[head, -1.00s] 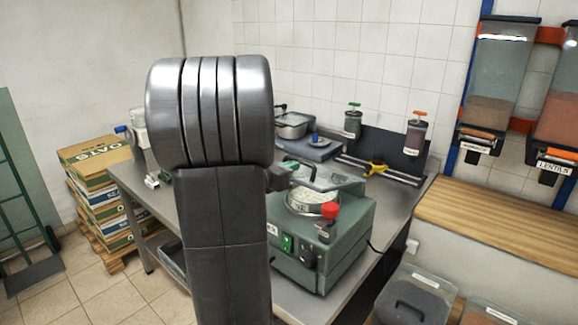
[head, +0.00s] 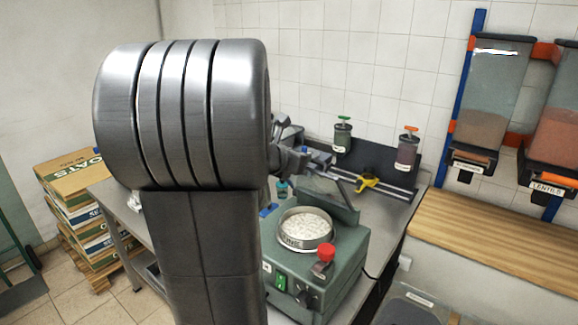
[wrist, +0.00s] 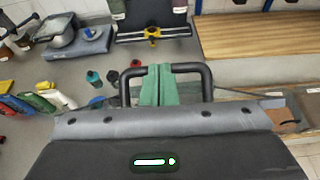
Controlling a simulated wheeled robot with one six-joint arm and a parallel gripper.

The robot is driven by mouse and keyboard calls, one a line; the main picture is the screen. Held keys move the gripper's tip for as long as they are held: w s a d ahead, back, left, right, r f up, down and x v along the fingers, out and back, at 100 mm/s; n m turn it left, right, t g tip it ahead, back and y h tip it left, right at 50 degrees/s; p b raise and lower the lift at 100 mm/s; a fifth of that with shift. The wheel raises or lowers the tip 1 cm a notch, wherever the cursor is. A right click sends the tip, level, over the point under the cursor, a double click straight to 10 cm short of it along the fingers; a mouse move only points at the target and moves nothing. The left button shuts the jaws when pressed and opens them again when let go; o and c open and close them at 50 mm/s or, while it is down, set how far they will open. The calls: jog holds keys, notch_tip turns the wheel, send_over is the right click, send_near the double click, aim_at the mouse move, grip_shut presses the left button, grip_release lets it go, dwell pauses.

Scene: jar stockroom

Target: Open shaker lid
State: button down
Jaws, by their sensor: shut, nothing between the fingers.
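The green shaker (head: 328,272) stands on the metal bench in the head view, with a round sieve (head: 306,246) of white grains open on top. Its lid (head: 332,203) is a grey-green panel, tilted up behind the sieve. My gripper is above and behind the lid in the head view, partly hidden by my arm; whether it touches the lid cannot be told. The shaker is hidden behind the gripper body there.
A yellow clamp on a rail (head: 368,183) and two jars (head: 342,135) (head: 407,148) stand at the back wall. A scale with a pan (wrist: 62,40) and small bottles (wrist: 95,78) lie left in the wrist view. A wooden counter (head: 480,230) is at the right.

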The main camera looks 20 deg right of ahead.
jog(key=w+d+r, duration=0.3)
jog(key=w+d, duration=0.3)
jog(key=d, duration=0.2)
jog(key=shift+w+d, duration=0.3)
jog(key=shift+d, duration=0.1)
jog(key=shift+d+f, duration=0.1)
jog(key=shift+f, duration=0.15)
dwell(0.4)
